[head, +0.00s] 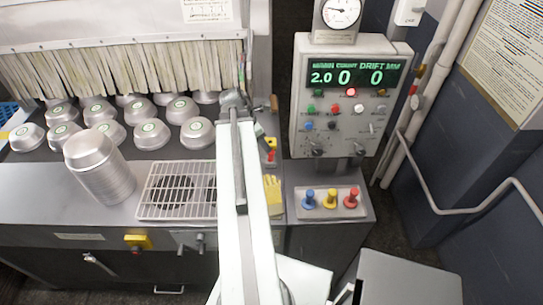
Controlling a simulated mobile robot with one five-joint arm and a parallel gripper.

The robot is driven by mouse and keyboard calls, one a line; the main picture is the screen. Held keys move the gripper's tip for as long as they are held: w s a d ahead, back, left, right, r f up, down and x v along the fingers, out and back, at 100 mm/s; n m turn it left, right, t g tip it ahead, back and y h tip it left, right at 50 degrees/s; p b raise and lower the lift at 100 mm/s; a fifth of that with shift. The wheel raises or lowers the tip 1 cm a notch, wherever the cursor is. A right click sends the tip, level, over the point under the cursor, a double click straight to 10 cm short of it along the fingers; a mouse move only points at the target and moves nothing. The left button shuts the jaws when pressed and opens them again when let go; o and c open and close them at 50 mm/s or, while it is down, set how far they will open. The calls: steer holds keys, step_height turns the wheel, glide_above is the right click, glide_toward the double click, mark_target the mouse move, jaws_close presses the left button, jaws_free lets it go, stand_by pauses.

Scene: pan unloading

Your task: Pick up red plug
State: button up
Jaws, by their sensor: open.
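The red plug (351,198) stands upright at the right end of a row of plugs on a small light tray (330,214). A yellow plug (331,200) stands to its left, and a blue plug (309,200) is at the left end. My white arm reaches up the middle of the head view. The grey end of my arm, with my gripper (235,100), is above and left of the tray, well apart from the red plug. The fingers are small and hard to make out. I see nothing held in them.
A control box (347,110) with a lit display stands behind the plug tray. A stack of pans (100,168), a wire rack (175,190) and a yellow glove (273,195) lie to the left. Pipes and a rail (470,205) run along the right wall.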

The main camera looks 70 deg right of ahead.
mark_target(271, 158)
steer(key=b+x, duration=0.7)
steer(key=x, duration=0.1)
steer(key=shift+a+f+b, duration=0.15)
steer(key=shift+a+b, duration=0.05)
steer(key=shift+b, duration=0.15)
steer(key=shift+r, duration=0.2)
jaws_close()
